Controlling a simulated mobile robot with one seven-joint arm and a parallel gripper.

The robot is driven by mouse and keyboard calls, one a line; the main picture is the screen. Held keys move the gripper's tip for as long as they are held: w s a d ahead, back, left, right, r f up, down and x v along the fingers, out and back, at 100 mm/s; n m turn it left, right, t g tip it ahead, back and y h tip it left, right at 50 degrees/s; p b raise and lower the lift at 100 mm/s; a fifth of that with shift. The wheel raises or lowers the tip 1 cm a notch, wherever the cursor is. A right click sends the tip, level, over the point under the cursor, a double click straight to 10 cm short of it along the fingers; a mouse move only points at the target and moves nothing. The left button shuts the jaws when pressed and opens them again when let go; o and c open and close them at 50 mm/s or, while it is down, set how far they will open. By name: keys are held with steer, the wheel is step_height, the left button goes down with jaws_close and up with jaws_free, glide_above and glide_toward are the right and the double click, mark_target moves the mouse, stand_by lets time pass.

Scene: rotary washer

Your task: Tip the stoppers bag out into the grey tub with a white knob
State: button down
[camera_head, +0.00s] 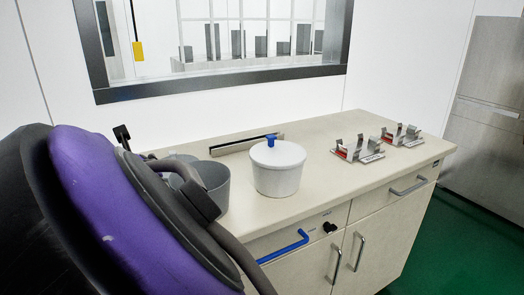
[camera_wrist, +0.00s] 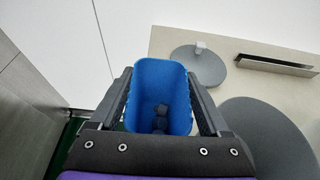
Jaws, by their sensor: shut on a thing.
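My gripper (camera_wrist: 160,100) is shut on a blue open-topped bag (camera_wrist: 152,78), one finger on each side. Several dark stoppers (camera_wrist: 160,118) lie at the bottom inside it. In the wrist view, a grey round lid with a white knob (camera_wrist: 190,69) lies on the counter, apart from a larger grey round shape (camera_wrist: 262,130), which looks like the grey tub. In the head view the grey tub (camera_head: 214,181) stands at the counter's left, partly hidden by my arm. My gripper's fingers and the bag are hidden there behind my arm.
A white tub with a blue knob (camera_head: 279,174) stands just right of the grey tub. A dark strip in a low holder (camera_head: 235,145) lies behind them. Two metal racks (camera_head: 358,150) (camera_head: 402,135) stand farther right. The counter front (camera_head: 285,212) is clear.

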steer(key=shift+d+r, duration=0.1)
steer(key=w+d+r+m+g+y, duration=0.1)
steer(key=w+d+r+m+y, duration=0.3)
steer(key=d+m, duration=0.2)
steer(key=shift+d+r+m+g, duration=0.3)
steer(key=shift+d+m, duration=0.1)
steer(key=shift+m, duration=0.2)
stand_by(1.4)
steer(key=shift+f+m+y, duration=0.2)
steer(key=shift+m+y, duration=0.1)
steer(key=shift+y, duration=0.1)
steer(key=shift+w+d+r+m+y, duration=0.2)
steer(key=shift+m+y, duration=0.1)
steer(key=shift+m, duration=0.3)
stand_by(0.4)
